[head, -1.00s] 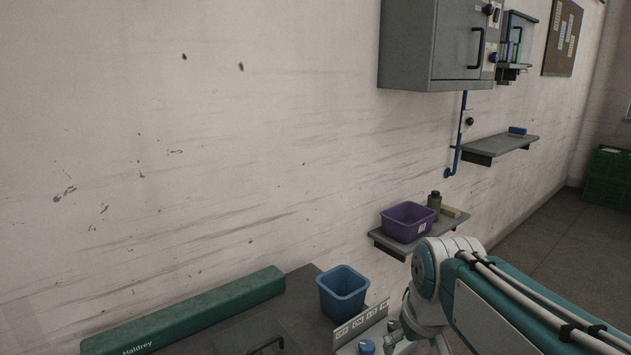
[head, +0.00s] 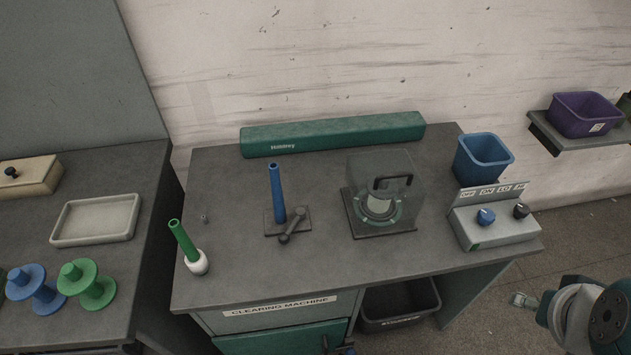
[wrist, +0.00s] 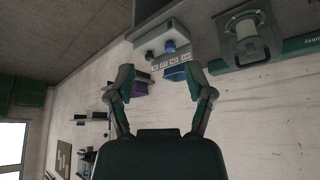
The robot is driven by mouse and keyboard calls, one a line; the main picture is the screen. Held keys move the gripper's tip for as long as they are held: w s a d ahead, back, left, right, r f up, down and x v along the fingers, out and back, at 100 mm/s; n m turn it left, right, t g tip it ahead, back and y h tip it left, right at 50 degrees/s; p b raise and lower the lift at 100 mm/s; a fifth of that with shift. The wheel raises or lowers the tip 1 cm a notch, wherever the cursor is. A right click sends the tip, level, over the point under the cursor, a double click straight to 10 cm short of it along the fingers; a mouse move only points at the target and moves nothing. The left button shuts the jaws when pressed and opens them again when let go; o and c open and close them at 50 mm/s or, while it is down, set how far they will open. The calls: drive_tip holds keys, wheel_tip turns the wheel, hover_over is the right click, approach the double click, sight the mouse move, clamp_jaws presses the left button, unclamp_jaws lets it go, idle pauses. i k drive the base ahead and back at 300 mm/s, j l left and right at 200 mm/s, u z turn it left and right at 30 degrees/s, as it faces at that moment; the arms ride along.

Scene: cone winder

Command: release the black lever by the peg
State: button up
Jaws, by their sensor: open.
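The dark lever (head: 293,225) lies at a slant on a small plate (head: 272,229) on the grey bench, close beside the foot of a blue peg (head: 277,190). The peg stands upright on the same plate. My gripper (wrist: 160,72) shows in the wrist view with its two fingers spread apart and nothing between them. It is well away from the lever. In the head view only part of my arm shows at the lower right, off the bench's right side. The lever is not seen in the wrist view.
The bench top (head: 335,265) is clear in front of the lever. A green spindle (head: 184,241) stands left, a clear-covered machine (head: 381,192) right. Farther right are a switch box (head: 494,232) and a blue bin (head: 482,160). A long green box (head: 333,134) lies behind.

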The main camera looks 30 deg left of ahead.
sight(284, 239)
drive_tip(key=u, duration=0.45)
drive_tip(key=j+u, duration=0.1)
drive_tip(key=u, duration=0.4)
drive_tip(key=i+u, duration=0.1)
drive_tip(key=u, duration=0.8)
drive_tip(key=i, duration=0.05)
